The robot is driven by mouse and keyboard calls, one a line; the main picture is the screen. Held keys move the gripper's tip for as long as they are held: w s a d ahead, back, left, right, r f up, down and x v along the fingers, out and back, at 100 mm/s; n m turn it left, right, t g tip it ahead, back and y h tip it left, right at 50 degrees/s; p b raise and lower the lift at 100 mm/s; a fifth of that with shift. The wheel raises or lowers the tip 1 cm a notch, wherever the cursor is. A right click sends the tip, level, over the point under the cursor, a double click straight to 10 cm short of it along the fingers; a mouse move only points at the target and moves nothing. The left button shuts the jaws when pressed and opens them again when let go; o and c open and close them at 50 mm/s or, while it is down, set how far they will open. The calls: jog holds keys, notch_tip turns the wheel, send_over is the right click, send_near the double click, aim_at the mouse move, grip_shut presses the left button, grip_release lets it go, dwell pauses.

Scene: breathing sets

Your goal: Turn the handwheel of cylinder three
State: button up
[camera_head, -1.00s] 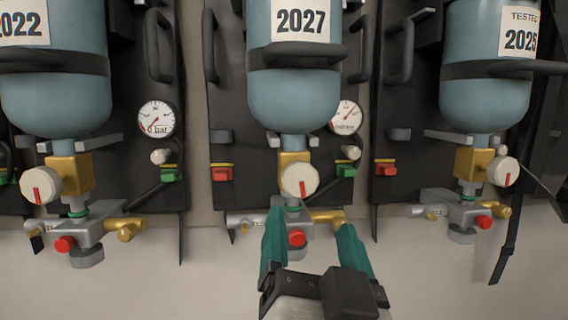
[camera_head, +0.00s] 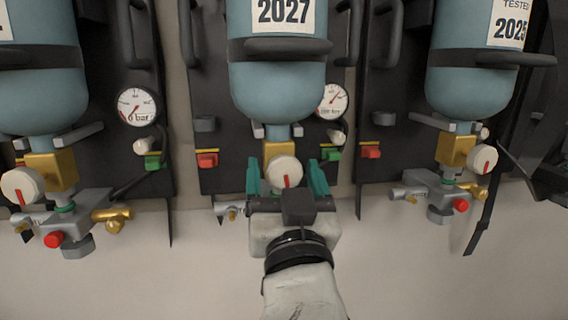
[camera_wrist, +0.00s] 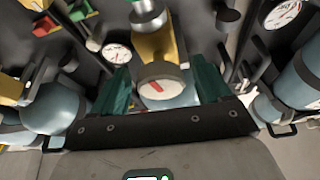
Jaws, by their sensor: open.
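Three blue-grey cylinders hang valve-down on black backplates, each with a brass valve and a white round handwheel with a red mark. The middle cylinder (camera_head: 278,88) is labelled 2027, and its handwheel (camera_head: 284,171) sits between the green fingers of my gripper (camera_head: 287,178). The gripper is open, one finger on either side of the wheel. In the wrist view the handwheel (camera_wrist: 161,84) lies between the fingertips, apart from both. The left cylinder's handwheel (camera_head: 22,186) and the right cylinder's handwheel (camera_head: 483,159) are clear of me. I cannot tell which is cylinder three.
Gauges (camera_head: 137,106) and (camera_head: 332,101) sit beside the valves. Red tabs (camera_head: 207,159) and green tabs (camera_head: 154,162) are on the backplates. Grey manifolds with red knobs (camera_head: 54,240) hang below the valves. A loose strap (camera_head: 487,215) hangs at right. The pale wall below is bare.

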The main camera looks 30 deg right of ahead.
jog(key=shift+w, duration=0.25)
jog(key=c, duration=1)
jog(key=shift+o, duration=0.2)
jog(key=m+b, duration=0.1)
jog(key=b, duration=0.2)
jog(key=shift+f+m+h, duration=0.2)
jog(key=shift+m+h, duration=0.2)
jog(key=shift+r+m+g+h+b, duration=0.15)
jog(key=shift+m+g+h+b, duration=0.2)
jog(key=shift+m+b, duration=0.55)
jog(key=shift+r, duration=0.1)
